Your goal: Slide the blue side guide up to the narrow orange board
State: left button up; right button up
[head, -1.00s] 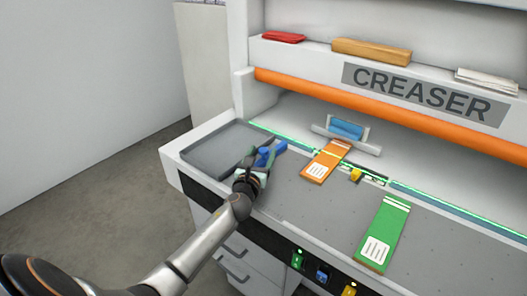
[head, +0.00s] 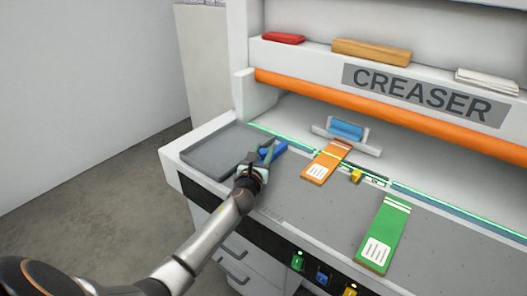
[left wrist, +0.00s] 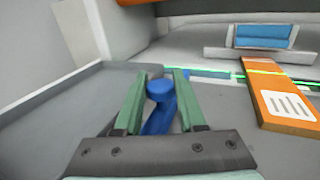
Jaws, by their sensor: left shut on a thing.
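The blue side guide (head: 272,151) stands on the grey bed, just right of the grey tray area. My left gripper (head: 263,152) is shut on it; in the left wrist view the blue guide (left wrist: 158,108) shows between the two green fingers (left wrist: 160,90), its round knob at their tips. The narrow orange board (head: 326,162) lies flat to the right of the guide, with a gap of bare bed between them. The orange board also shows at the right of the left wrist view (left wrist: 272,92). My right gripper is out of view.
A wider green board (head: 383,235) lies further right. A yellow stop (head: 356,175) sits right of the orange board. A blue block in a holder (head: 346,130) stands behind it. The grey tray (head: 215,148) is on the left. An orange bar (head: 390,115) spans above the bed.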

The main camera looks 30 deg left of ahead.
pick_arm(q)
grip_shut()
dwell(0.8)
